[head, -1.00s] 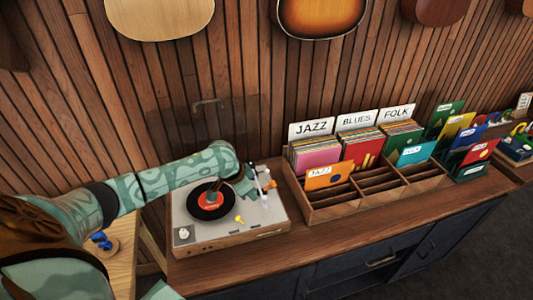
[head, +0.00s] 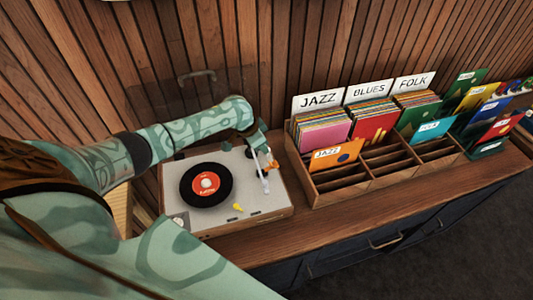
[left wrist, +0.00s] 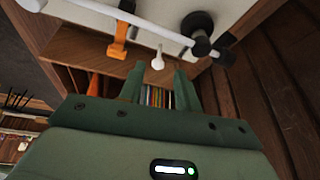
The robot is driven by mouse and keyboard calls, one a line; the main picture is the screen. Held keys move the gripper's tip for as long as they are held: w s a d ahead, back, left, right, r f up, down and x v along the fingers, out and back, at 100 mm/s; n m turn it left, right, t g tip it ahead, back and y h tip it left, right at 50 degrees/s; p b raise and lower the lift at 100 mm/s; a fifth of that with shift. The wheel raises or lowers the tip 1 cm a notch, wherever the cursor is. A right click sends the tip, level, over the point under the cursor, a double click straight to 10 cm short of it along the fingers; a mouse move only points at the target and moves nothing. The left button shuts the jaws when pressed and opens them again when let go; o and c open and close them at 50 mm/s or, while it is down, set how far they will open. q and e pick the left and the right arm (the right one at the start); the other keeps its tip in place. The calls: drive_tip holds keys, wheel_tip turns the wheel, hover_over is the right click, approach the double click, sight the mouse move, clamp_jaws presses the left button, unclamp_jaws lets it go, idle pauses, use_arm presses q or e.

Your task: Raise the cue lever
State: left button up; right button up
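The turntable (head: 247,189) stands on the wooden counter with a black record (head: 189,192) with a red label on it. Its pale tonearm (head: 265,184) lies along the right side of the deck. In the left wrist view the tonearm tube (left wrist: 95,17) crosses the top, with a black pivot part (left wrist: 199,27) and an orange part (left wrist: 122,36). A small white lever (left wrist: 158,60), apparently the cue lever, stands just beyond and between my left fingertips. My left gripper (left wrist: 157,78) is open, with nothing between its fingers; in the head view it (head: 262,152) is at the tonearm's rear. My right gripper is not in view.
A wooden record bin (head: 365,180) with jazz, blues and folk dividers stands close to the turntable's right. A yellow piece (head: 238,208) sits on the deck's front. The counter front (head: 300,232) is clear. The wooden wall (head: 250,60) rises behind.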

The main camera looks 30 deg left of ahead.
use_arm(q)
drive_tip(key=b+x, duration=0.2)
drive_tip(key=x, duration=0.3)
drive_tip(key=shift+s, duration=0.15)
drive_tip(key=shift+w+d+f, duration=0.1)
drive_tip(key=shift+w+f, duration=0.15)
drive_tip(key=shift+f, duration=0.25)
drive_tip(key=shift+r, duration=0.1)
clamp_jaws()
